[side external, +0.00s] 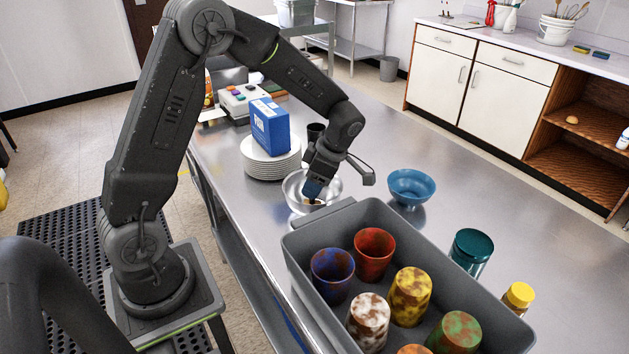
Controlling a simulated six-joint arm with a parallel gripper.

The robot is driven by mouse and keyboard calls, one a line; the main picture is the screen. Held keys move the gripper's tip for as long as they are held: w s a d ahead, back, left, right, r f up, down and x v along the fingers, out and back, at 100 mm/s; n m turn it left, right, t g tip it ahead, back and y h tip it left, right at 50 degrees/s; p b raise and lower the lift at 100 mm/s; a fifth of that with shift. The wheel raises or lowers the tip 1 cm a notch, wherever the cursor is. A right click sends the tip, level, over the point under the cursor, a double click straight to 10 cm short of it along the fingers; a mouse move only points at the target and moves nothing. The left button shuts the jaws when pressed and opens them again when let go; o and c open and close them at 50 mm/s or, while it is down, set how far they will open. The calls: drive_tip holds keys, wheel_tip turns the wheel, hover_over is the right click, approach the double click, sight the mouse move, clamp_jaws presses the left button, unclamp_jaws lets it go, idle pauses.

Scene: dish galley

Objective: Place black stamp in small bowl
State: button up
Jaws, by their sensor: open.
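My gripper (313,196) points down into a shiny metal bowl (292,188), with its fingertips inside the rim. It is open. Small dark and tan shapes show at the fingertips, too small to tell apart, and I cannot clearly make out the black stamp. A blue bowl (411,187) stands to the right of the metal bowl, apart from my gripper, and the part of its inside that shows looks empty.
A grey bin (337,216) holding several paint-mottled cups stands in front of the bowls. A plate stack (270,165) with a blue box (270,127) on it is to the left. A dark cup (316,131) stands behind my gripper. A teal jar (471,247) and a yellow-capped bottle (519,296) are at right.

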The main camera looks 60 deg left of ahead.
wheel_tip(320, 180, up, 7)
idle(0.6)
drive_tip(key=shift+s+d+r+m, duration=0.2)
drive_tip(key=shift+r+m, duration=0.1)
drive_tip(key=s+d+r+m+t+h, duration=0.1)
drive_tip(key=s+d+r+m+t, duration=0.3)
drive_tip(key=s+m, duration=0.4)
drive_tip(key=s+d+r+m+t+h, duration=0.2)
drive_tip(key=s+d+r+m+t, duration=0.3)
drive_tip(key=m, duration=1.3)
drive_tip(key=s+d, duration=0.2)
drive_tip(key=s, duration=0.1)
drive_tip(key=shift+s, duration=0.3)
